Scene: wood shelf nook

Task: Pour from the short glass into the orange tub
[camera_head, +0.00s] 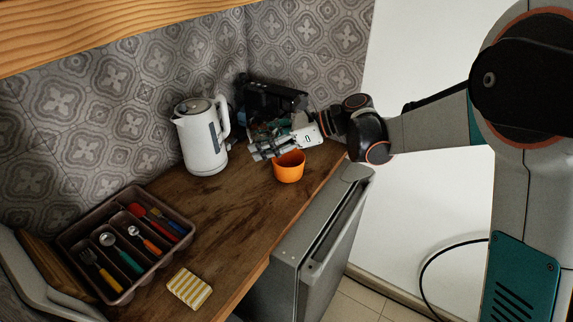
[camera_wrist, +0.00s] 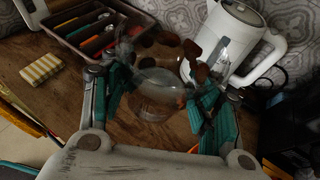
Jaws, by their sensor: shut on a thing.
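The orange tub (camera_head: 289,172) stands upright on the wooden counter near its right edge. My gripper (camera_head: 262,146) is just behind and left of the tub's rim in the head view. In the wrist view my gripper (camera_wrist: 160,100) has its teal-padded fingers on both sides of the clear short glass (camera_wrist: 158,98) and is shut on it. Several brown pieces (camera_wrist: 196,62) show at the far end of the glass; I cannot tell exactly how they lie. The glass is too hidden by the fingers to make out in the head view, so its tilt is unclear.
A white kettle (camera_head: 203,145) stands left of my gripper. A dark appliance (camera_head: 268,97) is behind it against the tiled wall. A brown cutlery tray (camera_head: 90,222) and a yellow-striped sponge (camera_head: 189,288) lie nearer the front left. The middle of the counter (camera_head: 235,215) is clear.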

